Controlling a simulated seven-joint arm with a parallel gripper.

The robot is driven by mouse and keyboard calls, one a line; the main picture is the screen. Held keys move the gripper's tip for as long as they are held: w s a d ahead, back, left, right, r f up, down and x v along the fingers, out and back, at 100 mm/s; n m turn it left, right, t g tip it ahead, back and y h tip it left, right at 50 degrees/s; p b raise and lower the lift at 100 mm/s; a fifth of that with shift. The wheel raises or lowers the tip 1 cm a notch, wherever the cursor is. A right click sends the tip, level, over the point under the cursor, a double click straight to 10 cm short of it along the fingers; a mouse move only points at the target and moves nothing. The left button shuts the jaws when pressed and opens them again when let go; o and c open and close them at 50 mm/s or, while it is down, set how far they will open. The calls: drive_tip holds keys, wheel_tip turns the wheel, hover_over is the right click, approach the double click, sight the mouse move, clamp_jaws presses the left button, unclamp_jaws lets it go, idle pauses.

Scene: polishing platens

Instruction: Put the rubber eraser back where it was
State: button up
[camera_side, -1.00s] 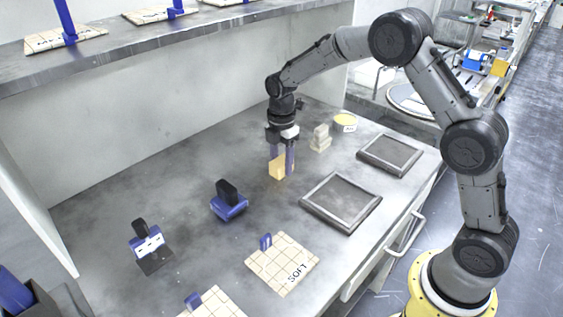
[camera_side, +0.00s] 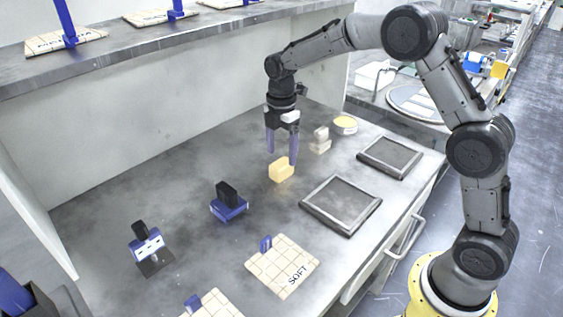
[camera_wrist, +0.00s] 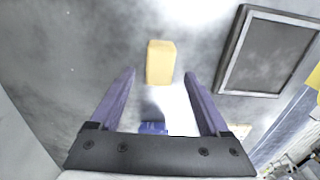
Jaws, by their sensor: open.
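The rubber eraser, a pale yellow block (camera_side: 281,169), rests on the grey bench top, left of the nearer dark framed platen. In the wrist view the block (camera_wrist: 160,62) lies beyond the fingertips, in line with the gap between them. My gripper (camera_side: 281,158) is open, with its two purple fingers spread just above and behind the block. In the wrist view the gripper's fingers (camera_wrist: 160,78) stand apart with nothing between them.
Two dark framed platens (camera_side: 340,231) (camera_side: 389,175) lie to the right. A pale stepped block (camera_side: 320,140) and a yellow round tin (camera_side: 345,125) stand behind. A blue-based black-handled tool (camera_side: 229,202) is at left. A tiled pad marked SOFT (camera_side: 282,287) lies in front.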

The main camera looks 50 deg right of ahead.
sight(282, 163)
drive_tip(key=s+r+m+t, duration=0.1)
drive_tip(key=s+r+m, duration=0.35)
drive_tip(key=r, duration=0.75)
drive_tip(key=s+a+m+t, duration=0.1)
drive_tip(key=s+m+t, duration=0.3)
drive_tip(key=s+m, duration=0.9)
drive_tip(key=s, duration=1.4)
drive_tip(key=shift+t, duration=0.3)
